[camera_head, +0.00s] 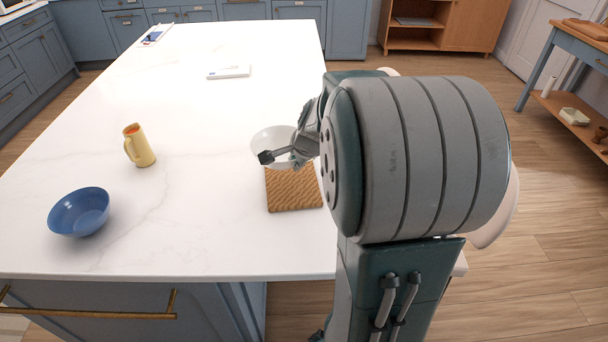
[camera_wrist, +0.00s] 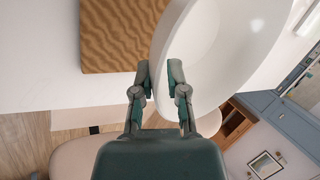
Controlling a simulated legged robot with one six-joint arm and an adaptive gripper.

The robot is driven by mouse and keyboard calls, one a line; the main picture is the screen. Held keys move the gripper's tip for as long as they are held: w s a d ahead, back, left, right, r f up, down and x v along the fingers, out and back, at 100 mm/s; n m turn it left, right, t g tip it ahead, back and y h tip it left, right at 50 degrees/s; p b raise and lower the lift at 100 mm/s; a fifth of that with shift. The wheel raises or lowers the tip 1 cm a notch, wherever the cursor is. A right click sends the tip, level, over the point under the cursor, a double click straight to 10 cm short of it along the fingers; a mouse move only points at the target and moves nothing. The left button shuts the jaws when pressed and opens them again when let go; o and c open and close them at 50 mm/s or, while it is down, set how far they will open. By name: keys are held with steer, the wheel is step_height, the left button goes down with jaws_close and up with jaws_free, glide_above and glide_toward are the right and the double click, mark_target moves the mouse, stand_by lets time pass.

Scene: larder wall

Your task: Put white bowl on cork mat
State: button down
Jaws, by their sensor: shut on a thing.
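The white bowl (camera_head: 262,140) is at the far edge of the brown, wavy-grained cork mat (camera_head: 293,194) in the head view, covering part of that edge. My gripper (camera_head: 283,156) is shut on the bowl's near rim. In the wrist view my gripper (camera_wrist: 159,70) has its fingertips at the rim of the bowl (camera_wrist: 235,50), which fills the upper right. The mat (camera_wrist: 115,35) lies bare at upper left there, beside the bowl. I cannot tell how high the bowl is above the counter. My arm hides the mat's right side in the head view.
A blue bowl (camera_head: 79,212) and a yellow jug (camera_head: 140,146) stand on the white counter (camera_head: 190,215) to the left. A flat white item (camera_head: 229,72) lies farther back, and another flat item (camera_head: 156,35) lies at the far left corner. The counter between them is clear.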

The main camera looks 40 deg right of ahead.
steer(key=shift+d+f, duration=1.1)
steer(key=shift+f, duration=0.15)
steer(key=shift+d+f, duration=0.15)
steer(key=shift+f, duration=0.8)
steer(key=shift+d+f, duration=0.1)
steer(key=shift+f, duration=0.8)
steer(key=c, duration=0.7)
jaws_free()
steer(key=shift+s, duration=0.1)
steer(key=shift+o, duration=0.2)
